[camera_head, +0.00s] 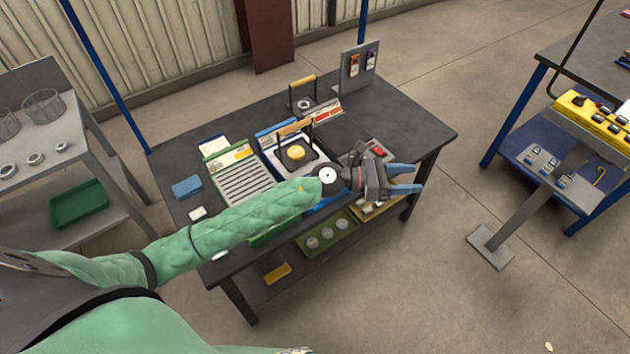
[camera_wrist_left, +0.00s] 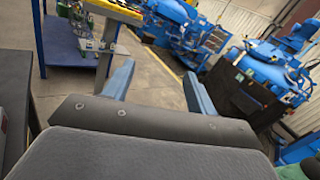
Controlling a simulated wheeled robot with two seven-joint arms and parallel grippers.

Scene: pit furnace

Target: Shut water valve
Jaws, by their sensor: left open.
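I cannot make out a water valve in either view. My left gripper (camera_head: 416,179) reaches out past the right side of the dark workbench (camera_head: 425,128) in the head view. Its two blue fingers are apart with nothing between them. In the left wrist view the open fingers (camera_wrist_left: 158,76) point over the floor toward blue machinery (camera_wrist_left: 265,70) with pipes and hoses in the background. Parts of that machinery are too small to tell. My right gripper is in neither view.
The workbench holds a green tray (camera_head: 226,152), a blue sponge (camera_head: 187,187) and a black block with a wooden handle (camera_head: 297,154). A yellow control box (camera_head: 592,115) on a grey post stands at right, near a blue-legged table (camera_head: 560,150).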

